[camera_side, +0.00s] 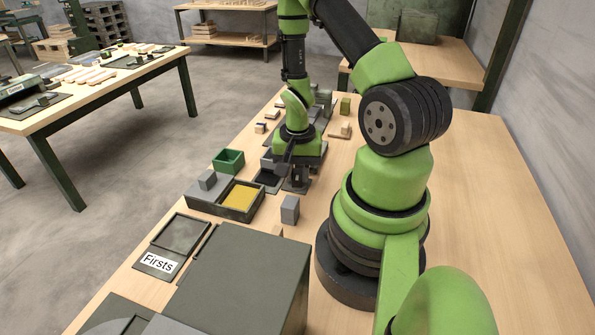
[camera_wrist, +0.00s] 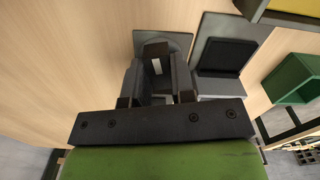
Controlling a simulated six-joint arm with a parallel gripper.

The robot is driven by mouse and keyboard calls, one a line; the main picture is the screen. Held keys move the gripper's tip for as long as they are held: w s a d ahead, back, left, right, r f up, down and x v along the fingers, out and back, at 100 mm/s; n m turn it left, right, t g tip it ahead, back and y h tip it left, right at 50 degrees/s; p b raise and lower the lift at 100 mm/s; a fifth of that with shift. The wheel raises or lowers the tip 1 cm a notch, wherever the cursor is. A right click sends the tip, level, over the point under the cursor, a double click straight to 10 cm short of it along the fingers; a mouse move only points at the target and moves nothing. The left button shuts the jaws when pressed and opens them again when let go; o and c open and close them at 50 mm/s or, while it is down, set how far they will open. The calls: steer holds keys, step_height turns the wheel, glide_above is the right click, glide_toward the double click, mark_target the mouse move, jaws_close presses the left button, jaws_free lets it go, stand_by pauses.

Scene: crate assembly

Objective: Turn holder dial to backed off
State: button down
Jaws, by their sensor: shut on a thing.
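The holder (camera_wrist: 178,41) shows in the wrist view as a grey plate on the wooden table, partly covered by my gripper. Its dial (camera_wrist: 156,49) is a dark block with a pale mark on it. My gripper (camera_wrist: 158,78) is shut on the dial, with one finger on each side. In the side view my gripper (camera_side: 298,168) points straight down over the holder's base (camera_side: 296,187). The dial is largely hidden there by the fingers, and its exact setting cannot be read.
Beside the holder lies a grey plate with a black pad (camera_wrist: 228,56). A green bin (camera_side: 229,161), a tray with a yellow inside (camera_side: 240,211) and a grey block (camera_side: 290,209) stand close by. A large dark box (camera_side: 245,280) is at the front. The table's right side is clear.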

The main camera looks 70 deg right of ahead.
mark_target(297, 174)
steer(key=shift+n, duration=0.4)
steer(key=n, duration=0.5)
steer(key=shift+n, duration=0.4)
steer(key=n, duration=0.6)
steer(key=shift+n, duration=0.4)
steer(key=c, duration=1)
jaws_free()
steer(key=shift+o, duration=0.2)
step_height(297, 174, up, 10)
